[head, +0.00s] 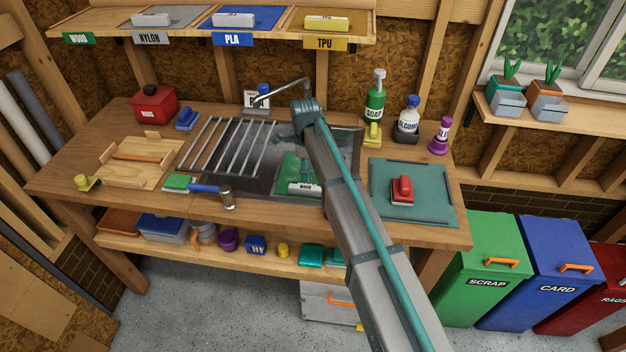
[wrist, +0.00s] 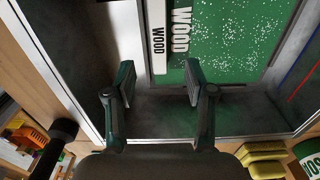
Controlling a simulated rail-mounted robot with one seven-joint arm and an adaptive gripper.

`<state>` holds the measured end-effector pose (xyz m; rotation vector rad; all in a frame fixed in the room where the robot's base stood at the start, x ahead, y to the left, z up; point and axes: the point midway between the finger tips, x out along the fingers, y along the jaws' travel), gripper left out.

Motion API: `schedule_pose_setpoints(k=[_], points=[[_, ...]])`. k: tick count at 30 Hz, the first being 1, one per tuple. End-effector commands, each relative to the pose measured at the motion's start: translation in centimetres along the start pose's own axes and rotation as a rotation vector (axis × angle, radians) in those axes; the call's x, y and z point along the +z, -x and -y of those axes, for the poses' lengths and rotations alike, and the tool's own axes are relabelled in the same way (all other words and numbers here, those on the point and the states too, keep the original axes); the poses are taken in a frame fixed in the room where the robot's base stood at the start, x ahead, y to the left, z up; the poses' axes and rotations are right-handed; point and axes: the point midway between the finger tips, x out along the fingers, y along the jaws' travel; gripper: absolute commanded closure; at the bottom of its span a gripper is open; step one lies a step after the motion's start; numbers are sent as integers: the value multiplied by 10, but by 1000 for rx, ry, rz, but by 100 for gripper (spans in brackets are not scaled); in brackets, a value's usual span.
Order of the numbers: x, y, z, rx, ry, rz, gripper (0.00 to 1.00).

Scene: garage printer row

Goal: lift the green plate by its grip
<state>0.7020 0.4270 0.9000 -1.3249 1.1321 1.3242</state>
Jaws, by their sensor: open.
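The green plate (head: 289,168) lies in the dark sink (head: 255,185) of the workbench, and my arm passes in front of part of it. Its pale grip (head: 304,187) is on the front side. In the wrist view the plate (wrist: 240,50) has white specks and a "WOOD" label. The grip (wrist: 157,40) is a light bar, also marked "WOOD". My gripper (wrist: 156,87) is open and empty. The near end of the grip shows between the lines of the two fingers; whether they are down beside it I cannot tell.
A metal rack (head: 228,147) covers the sink's left part. A faucet (head: 285,93) arches behind. A soap bottle (head: 376,105) and a yellow block (head: 372,135) stand at the back right. A teal mat (head: 435,205) with a red-handled tool lies right. A hammer (head: 228,198) lies front left.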

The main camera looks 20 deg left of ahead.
Motion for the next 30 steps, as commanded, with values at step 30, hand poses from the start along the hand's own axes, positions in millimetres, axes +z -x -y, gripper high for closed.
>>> schedule_pose_setpoints(k=[30], points=[[-1,-87,-2,-1,3,1,46]])
